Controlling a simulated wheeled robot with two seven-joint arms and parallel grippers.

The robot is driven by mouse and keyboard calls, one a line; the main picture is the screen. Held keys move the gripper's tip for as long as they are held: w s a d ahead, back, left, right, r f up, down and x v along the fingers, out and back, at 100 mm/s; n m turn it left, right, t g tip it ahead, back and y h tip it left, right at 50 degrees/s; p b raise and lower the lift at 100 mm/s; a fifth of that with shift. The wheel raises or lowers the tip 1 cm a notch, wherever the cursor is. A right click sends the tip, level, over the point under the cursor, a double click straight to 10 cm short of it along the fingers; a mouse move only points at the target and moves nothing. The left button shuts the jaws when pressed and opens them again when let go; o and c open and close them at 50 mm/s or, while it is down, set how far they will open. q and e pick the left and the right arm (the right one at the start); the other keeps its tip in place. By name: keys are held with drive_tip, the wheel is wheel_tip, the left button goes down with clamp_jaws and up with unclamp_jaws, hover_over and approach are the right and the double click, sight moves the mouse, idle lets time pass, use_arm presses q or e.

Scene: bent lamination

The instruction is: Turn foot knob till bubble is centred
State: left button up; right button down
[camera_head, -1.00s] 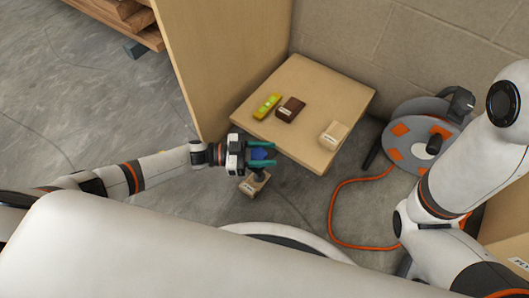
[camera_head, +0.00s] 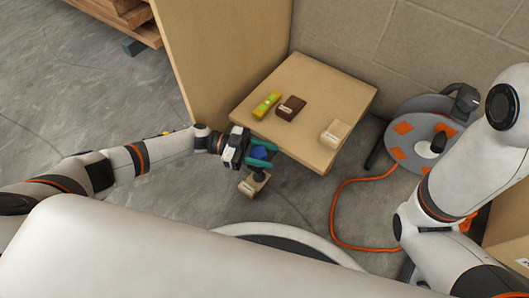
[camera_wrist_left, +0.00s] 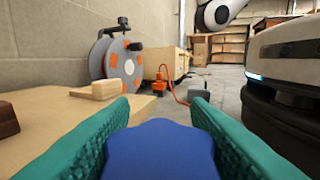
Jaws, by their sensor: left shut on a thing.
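A yellow-green spirit level (camera_head: 267,105) lies on the wooden board (camera_head: 312,80); its bubble is too small to read. The blue foot knob (camera_head: 259,153) stands at the board's near edge, above a small labelled wooden block (camera_head: 252,186). My left gripper (camera_head: 262,155) has its teal fingers around the knob and is shut on it. In the left wrist view the knob (camera_wrist_left: 160,150) fills the space between the two teal fingers. My right arm shows at the right, but its gripper is out of view.
A dark brown block (camera_head: 290,108) and a pale wooden block (camera_head: 335,133) lie on the board. A cable reel (camera_head: 418,135) with an orange cord stands right of it. A tall wooden panel (camera_head: 215,60) stands behind the board's left side.

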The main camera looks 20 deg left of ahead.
use_arm(q)
drive_tip(key=o, duration=0.9)
drive_tip(key=shift+s+f, duration=0.1)
drive_tip(key=shift+f, duration=0.3)
drive_tip(key=shift+c, duration=0.2)
drive_tip(key=shift+o, duration=0.6)
drive_tip(key=shift+r, duration=0.2)
drive_tip(key=shift+a+r, duration=0.1)
drive_tip(key=shift+a, duration=0.3)
drive_tip(key=a+p, duration=0.2)
drive_tip(key=a, duration=0.4)
drive_tip(key=shift+a, duration=0.35)
drive_tip(key=shift+s, duration=0.1)
